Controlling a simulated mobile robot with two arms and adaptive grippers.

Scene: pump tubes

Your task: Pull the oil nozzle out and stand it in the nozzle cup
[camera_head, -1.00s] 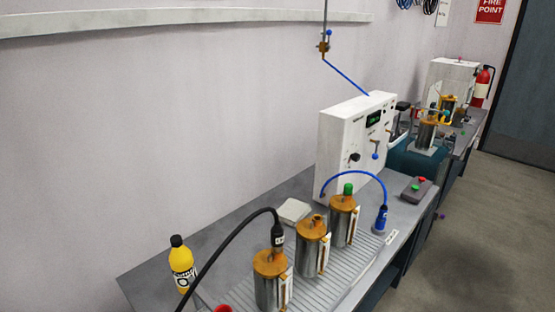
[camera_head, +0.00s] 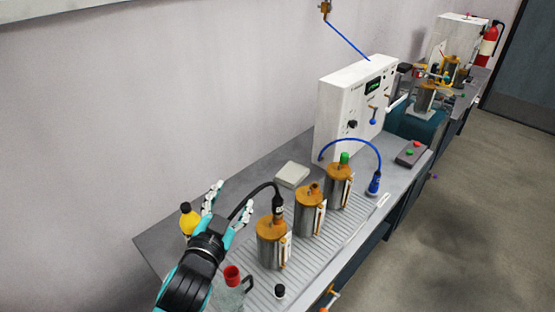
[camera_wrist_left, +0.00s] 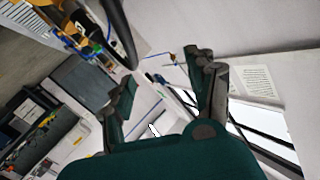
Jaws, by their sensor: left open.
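The black oil nozzle (camera_head: 278,207) stands upright in the brass top of the nearest metal cylinder (camera_head: 272,246). Its black hose (camera_head: 256,190) arches left behind my left gripper (camera_head: 234,200). That gripper is open and empty, left of the nozzle and apart from it, with its fingers pointing away from me. In the left wrist view its spread fingers (camera_wrist_left: 164,88) hold nothing, and a thick dark hose (camera_wrist_left: 120,32) passes at the top. I cannot make out the nozzle cup for certain. My right gripper is out of view.
Two more brass-topped cylinders (camera_head: 309,213) stand behind the nearest one on the ribbed tray. A yellow bottle (camera_head: 186,220) and a red-capped container (camera_head: 233,277) are close to my left arm. A blue nozzle (camera_head: 375,184) stands at the right near the white machine (camera_head: 338,112).

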